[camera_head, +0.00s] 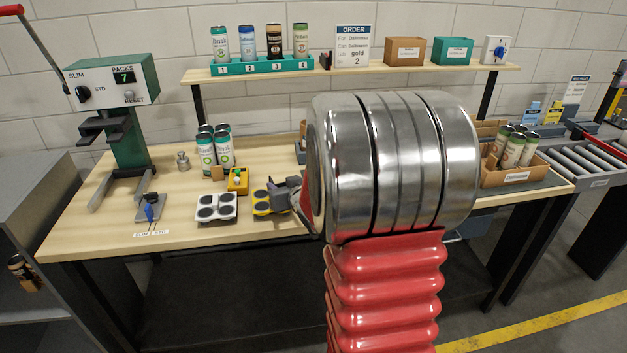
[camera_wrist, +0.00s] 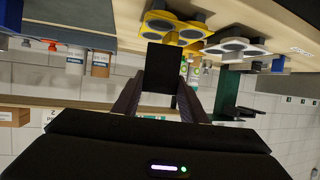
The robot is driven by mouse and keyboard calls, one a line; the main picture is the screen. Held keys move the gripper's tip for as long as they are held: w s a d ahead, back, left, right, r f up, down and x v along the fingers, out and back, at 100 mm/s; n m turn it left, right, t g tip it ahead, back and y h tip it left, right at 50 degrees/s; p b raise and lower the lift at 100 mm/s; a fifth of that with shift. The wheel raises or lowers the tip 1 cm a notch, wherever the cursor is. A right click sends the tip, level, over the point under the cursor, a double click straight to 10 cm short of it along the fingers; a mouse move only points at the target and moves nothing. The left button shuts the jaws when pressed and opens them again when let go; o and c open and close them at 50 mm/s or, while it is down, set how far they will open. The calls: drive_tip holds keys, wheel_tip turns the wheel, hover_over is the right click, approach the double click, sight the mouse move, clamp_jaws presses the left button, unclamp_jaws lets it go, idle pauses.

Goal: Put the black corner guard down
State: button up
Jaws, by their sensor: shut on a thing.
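The black corner guard (camera_wrist: 162,68) shows in the wrist view as a plain dark block between the two fingers of my gripper (camera_wrist: 162,88), which is shut on it. In the head view my gripper (camera_head: 287,191) is at the middle of the workbench, beside a yellow tray with dark round pads (camera_head: 264,206). My own arm hides much of it there, and I cannot make out the guard. From these frames I cannot tell whether the guard touches the bench.
A white tray with dark pads (camera_head: 215,208) and a yellow block (camera_head: 238,180) lie left of my gripper. Green-and-white cans (camera_head: 206,150) stand behind them. A green press (camera_head: 125,140) stands at the left. A box of cans (camera_head: 515,178) is at the right. Bare wood shows along the front edge.

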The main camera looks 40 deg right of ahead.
drive_tip(key=w+a+f+n+y, duration=0.1)
drive_tip(key=w+a+f+y, duration=0.1)
drive_tip(key=a, duration=1.2)
drive_tip(key=w+a+f+n+y, duration=0.2)
drive_tip(key=a, duration=1.2)
drive_tip(key=shift+a+f+t, duration=0.15)
drive_tip(key=shift+a+t, duration=0.15)
drive_tip(key=shift+a, duration=0.1)
